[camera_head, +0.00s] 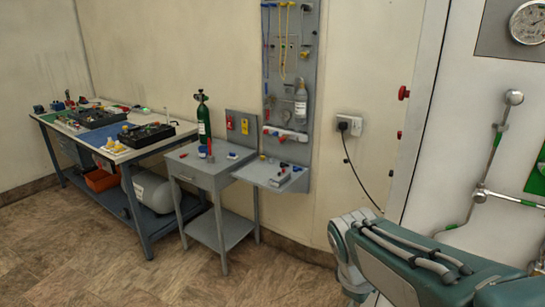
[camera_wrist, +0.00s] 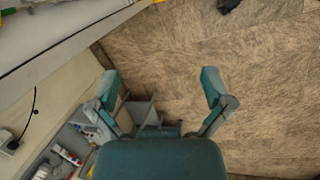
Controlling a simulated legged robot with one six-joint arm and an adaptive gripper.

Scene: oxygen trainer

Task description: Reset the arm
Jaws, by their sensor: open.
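My gripper (camera_wrist: 162,92) shows in the wrist view with its two teal and grey fingers spread wide apart. Nothing is between the fingers; the tiled floor and part of a grey stand show beyond them. In the head view, my teal and grey arm lies at the lower right, with cables along its top.
A grey cabinet (camera_head: 205,176) with a green cylinder (camera_head: 203,120) stands by the wall. A workbench (camera_head: 137,153) with trays is at left. A wall panel (camera_head: 283,150) has a small shelf. A white panel (camera_head: 490,110) is close at right. The floor (camera_head: 95,265) at front left is clear.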

